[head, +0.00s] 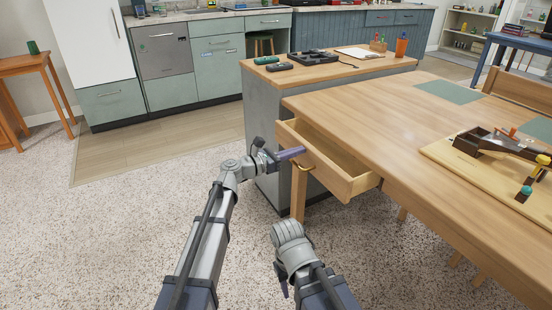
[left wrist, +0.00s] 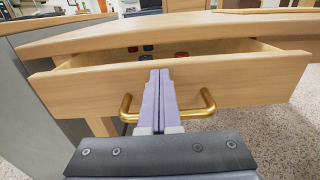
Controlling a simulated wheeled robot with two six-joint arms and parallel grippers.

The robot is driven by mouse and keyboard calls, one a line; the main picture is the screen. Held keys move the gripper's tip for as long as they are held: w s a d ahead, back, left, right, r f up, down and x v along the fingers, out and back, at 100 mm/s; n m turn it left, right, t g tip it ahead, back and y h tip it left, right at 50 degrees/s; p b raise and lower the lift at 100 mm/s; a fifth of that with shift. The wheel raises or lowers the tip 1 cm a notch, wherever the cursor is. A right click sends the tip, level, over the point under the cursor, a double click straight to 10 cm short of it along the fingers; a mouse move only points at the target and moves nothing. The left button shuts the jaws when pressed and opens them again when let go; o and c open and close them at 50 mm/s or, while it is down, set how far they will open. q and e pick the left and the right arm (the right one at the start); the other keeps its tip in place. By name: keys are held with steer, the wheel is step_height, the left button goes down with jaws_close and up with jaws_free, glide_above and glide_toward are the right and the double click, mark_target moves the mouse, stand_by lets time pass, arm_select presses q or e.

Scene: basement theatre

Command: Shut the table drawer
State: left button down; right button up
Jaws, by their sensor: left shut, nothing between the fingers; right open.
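The wooden table (head: 400,110) has its drawer (head: 360,184) pulled open at the near left corner. In the left wrist view the drawer front (left wrist: 85,92) spans the picture, with a brass handle (left wrist: 197,108) that also shows in the head view (head: 306,168). My left gripper (head: 298,152) is shut and empty, its tips at the drawer front. In the left wrist view its fingers (left wrist: 160,75) lie across the middle of the handle and reach the front's top edge; I cannot tell whether they touch. My right gripper (head: 284,290) hangs low, mostly hidden by its wrist.
Small red and blue items (left wrist: 181,54) show behind the drawer front. A grey-sided counter (head: 262,120) stands close left of the drawer. A wooden board (head: 450,160) with a dark tool lies on the table. Speckled floor (head: 120,230) is clear at left.

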arm_select(q)
steer(key=x, duration=1)
steer(key=shift+w+d, duration=0.1)
steer(key=shift+w+d+r, duration=0.1)
steer(key=shift+d, duration=0.15)
arm_select(e)
steer(key=shift+a, duration=0.1)
arm_select(q)
steer(key=shift+w+d, duration=0.1)
steer(key=shift+a, duration=0.25)
steer(key=v, duration=1.4)
steer(key=shift+s, duration=0.25)
arm_select(e)
steer(key=shift+w+a, duration=0.1)
steer(key=shift+a, duration=0.6)
